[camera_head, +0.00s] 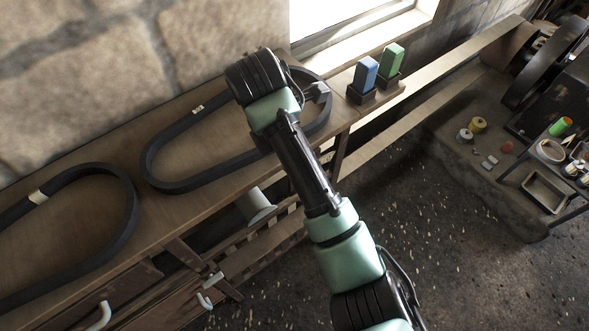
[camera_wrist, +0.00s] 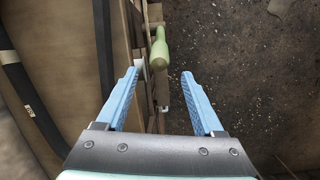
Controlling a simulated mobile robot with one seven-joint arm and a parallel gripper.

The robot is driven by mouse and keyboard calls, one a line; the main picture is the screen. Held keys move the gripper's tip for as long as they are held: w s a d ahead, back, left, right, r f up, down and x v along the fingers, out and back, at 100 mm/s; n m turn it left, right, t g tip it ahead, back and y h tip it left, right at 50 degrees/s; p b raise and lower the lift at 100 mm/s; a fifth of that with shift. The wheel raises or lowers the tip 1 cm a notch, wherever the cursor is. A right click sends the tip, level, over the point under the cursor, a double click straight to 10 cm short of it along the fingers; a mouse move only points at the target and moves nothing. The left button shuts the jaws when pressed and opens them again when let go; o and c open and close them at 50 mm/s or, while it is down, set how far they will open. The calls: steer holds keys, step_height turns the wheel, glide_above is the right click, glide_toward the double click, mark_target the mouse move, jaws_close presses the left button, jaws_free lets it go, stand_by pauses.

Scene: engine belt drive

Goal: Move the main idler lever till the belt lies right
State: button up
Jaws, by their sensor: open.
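My gripper (camera_wrist: 158,105) is open and empty in the wrist view, its two blue fingers wide apart. A green rounded handle (camera_wrist: 159,50) stands ahead of the fingers, between their lines and apart from both. I cannot tell whether it is the main idler lever. In the head view two black belts lie on the wooden bench, a near one (camera_head: 128,222) and a far one (camera_head: 165,187). Dark belt strips (camera_wrist: 30,90) also show at the left of the wrist view. My arm crosses the far belt in the head view, and my fingertips are not clear there.
A dark wheel (camera_head: 545,62) stands at the far right, near a small table with a tray (camera_head: 546,192). The floor (camera_head: 440,250) between is open.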

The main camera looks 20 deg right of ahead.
steer(key=p+v, duration=0.5)
steer(key=shift+s+a+r, duration=0.1)
steer(key=shift+r, duration=0.2)
stand_by(0.4)
steer(key=w+a+r+m+t+y+b, duration=0.25)
steer(key=w+a+r+t, duration=0.3)
steer(key=r, duration=0.35)
steer(key=w+a+r+m+t+y+b, duration=0.25)
steer(key=w+a+r+m+t, duration=0.2)
steer(key=a+r+t, duration=0.4)
steer(key=s+r+m+t+b, duration=0.2)
steer(key=s+r+m+t, duration=0.2)
steer(key=r, duration=0.9)
steer(key=s+d+r+m+t+h+b, duration=0.1)
steer(key=s+d+r+m+t, duration=0.1)
steer(key=s+r+m+t, duration=0.2)
steer(key=s+d+r+m+t+h+b, duration=0.1)
steer(key=s+d+r+m+t, duration=0.2)
steer(key=s+r, duration=0.5)
steer(key=shift+s+r+m+t+h+b, duration=0.2)
steer(key=shift+s+m+t+h+b, duration=0.15)
steer(key=shift+s+m+t, duration=0.5)
